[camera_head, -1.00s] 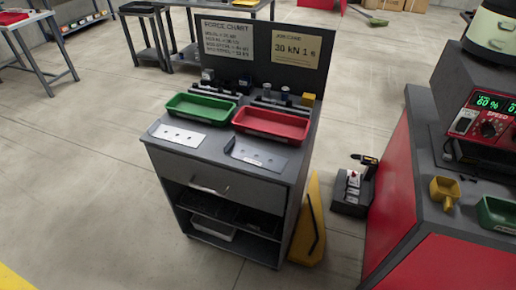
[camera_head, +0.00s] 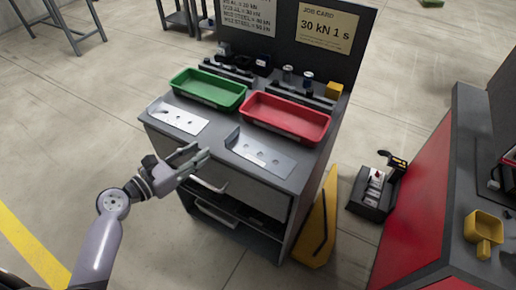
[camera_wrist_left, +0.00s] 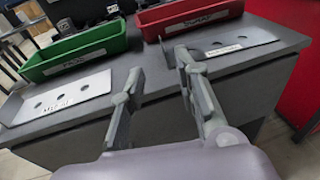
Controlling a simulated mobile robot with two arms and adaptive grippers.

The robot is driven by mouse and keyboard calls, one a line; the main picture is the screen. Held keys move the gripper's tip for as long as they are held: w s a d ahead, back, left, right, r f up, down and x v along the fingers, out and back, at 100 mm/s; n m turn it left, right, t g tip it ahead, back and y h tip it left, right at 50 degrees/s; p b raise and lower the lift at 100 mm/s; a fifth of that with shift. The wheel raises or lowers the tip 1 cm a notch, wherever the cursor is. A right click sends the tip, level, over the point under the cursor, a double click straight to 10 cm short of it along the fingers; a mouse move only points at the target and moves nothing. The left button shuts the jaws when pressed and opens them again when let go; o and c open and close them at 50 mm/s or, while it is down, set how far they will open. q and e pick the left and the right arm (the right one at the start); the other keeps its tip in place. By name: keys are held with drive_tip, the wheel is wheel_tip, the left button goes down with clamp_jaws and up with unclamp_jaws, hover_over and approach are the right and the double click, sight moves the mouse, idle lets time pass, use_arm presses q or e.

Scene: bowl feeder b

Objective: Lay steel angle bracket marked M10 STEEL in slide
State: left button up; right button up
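Two flat metal angle brackets with holes lie on the front of the grey bench: a left one (camera_head: 178,119) and a right one (camera_head: 262,153). Both also show in the wrist view, left (camera_wrist_left: 62,98) and right (camera_wrist_left: 232,46). Their small markings are too blurred to read, so I cannot tell which is M10 STEEL. My left gripper (camera_head: 198,158) is at the bench's front edge, near and between the brackets. In the wrist view its two fingers (camera_wrist_left: 158,64) are apart with nothing between them. I cannot make out the slide. My right gripper is not in view.
Behind the brackets stand a green tray (camera_head: 208,89) and a red tray (camera_head: 287,118). Small fixtures (camera_head: 300,92) and a yellow block (camera_head: 334,90) line the back, below a board with a job card (camera_head: 327,27). A drawer handle (camera_head: 209,185) sticks out in front.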

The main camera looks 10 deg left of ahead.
use_arm(q)
drive_tip(key=x, duration=1.4)
drive_tip(key=shift+w+d+f, duration=0.15)
drive_tip(key=shift+d+f, duration=0.05)
drive_tip(key=shift+f, duration=0.05)
drive_tip(key=shift+c, duration=0.3)
clamp_jaws()
drive_tip(key=shift+r, duration=0.1)
